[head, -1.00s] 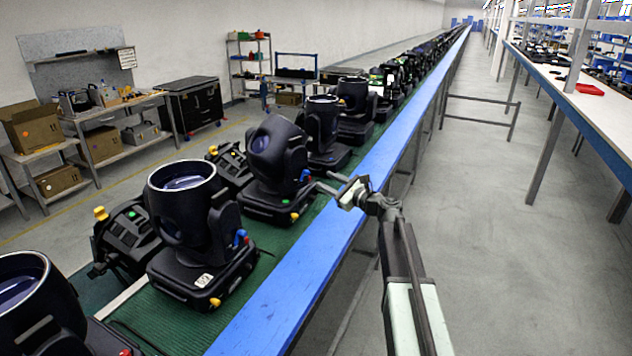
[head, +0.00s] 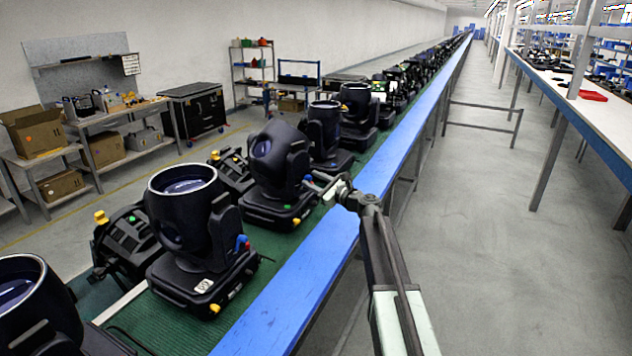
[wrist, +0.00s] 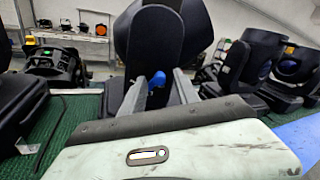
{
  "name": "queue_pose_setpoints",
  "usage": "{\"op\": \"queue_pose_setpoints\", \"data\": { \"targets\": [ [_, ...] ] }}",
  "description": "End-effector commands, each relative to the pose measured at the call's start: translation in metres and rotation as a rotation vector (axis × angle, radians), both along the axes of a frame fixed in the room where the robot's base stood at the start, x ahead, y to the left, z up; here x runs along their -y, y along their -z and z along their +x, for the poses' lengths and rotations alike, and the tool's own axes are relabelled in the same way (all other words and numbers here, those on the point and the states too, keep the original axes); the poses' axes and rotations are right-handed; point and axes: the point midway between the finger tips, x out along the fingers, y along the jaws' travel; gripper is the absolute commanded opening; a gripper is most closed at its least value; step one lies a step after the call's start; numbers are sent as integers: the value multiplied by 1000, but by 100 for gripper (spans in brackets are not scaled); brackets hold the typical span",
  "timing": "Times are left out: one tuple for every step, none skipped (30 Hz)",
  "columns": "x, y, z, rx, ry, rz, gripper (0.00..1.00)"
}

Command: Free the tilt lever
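In the head view my gripper (head: 318,182) reaches the yoke and mostly hides the lever.
A nearer can (head: 185,235) with blue and red levers stands to the left. More cans line the green belt (head: 130,322) in both directions. The blue rail (head: 300,292) runs between my arm and the belt.

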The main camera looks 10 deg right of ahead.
Motion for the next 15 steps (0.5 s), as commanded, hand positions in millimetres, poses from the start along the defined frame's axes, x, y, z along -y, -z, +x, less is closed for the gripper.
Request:
{"op": "queue_pose_setpoints", "data": {
  "targets": [
    [0,0,0,0,0,0,37],
    [0,0,0,0,0,0,37],
    [1,0,-1,0,0,0,29],
    [1,0,0,0,0,0,21],
    [1,0,-1,0,0,0,12],
    [1,0,-1,0,0,0,1],
    [1,0,-1,0,0,0,0],
    [1,0,-1,0,0,0,0],
    [1,0,-1,0,0,0,0],
    [11,0,0,0,7,0,0],
    [7,0,-1,0,4,-1,0],
    [6,0,-1,1,4,-2,0],
    [5,0,-1,2,4,-3,0],
    [5,0,-1,3,4,-5,0],
    [4,0,-1,6,4,-10,0]
  ]
}}
